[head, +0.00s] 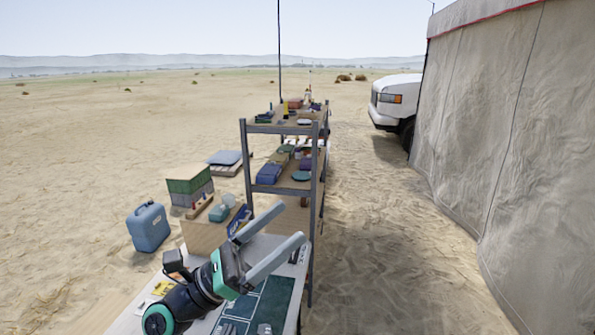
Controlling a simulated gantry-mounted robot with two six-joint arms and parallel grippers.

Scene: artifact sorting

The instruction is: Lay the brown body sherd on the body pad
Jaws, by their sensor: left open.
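My left gripper (290,222) is open, with its two long grey fingers spread and pointing up and right over the far end of the work table (146,319). Nothing shows between the fingers. Below it lies a dark green mat (273,301) with pale outlines on it; I cannot tell whether one of these is the body pad. I cannot make out the brown body sherd. My left arm and gripper hide part of the table. My right gripper is not in view.
A metal shelf rack (246,170) with several boxes and tools stands just beyond the table. A canvas tent wall (505,140) rises at right, with open sand between.

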